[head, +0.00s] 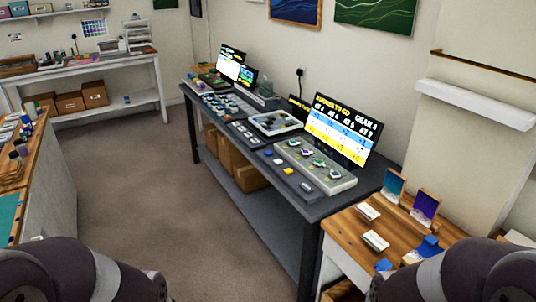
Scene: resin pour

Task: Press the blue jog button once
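A long dark grey bench (352,200) runs along the wall through the middle of the head view. On its front edge, left of a light grey panel with several round dials (315,165), is a dark strip with a small blue button (268,153). It is too small to tell whether this is the jog button. Neither of my grippers is in view; only my arm links show at the bottom left and bottom right corners, well short of the bench.
A lit screen (341,137) with rows of numbers stands behind the dial panel. A wooden table (345,232) with cards and blue pieces adjoins the bench at the right. Another wooden counter (45,150) is at the left. Open carpet (165,200) lies between.

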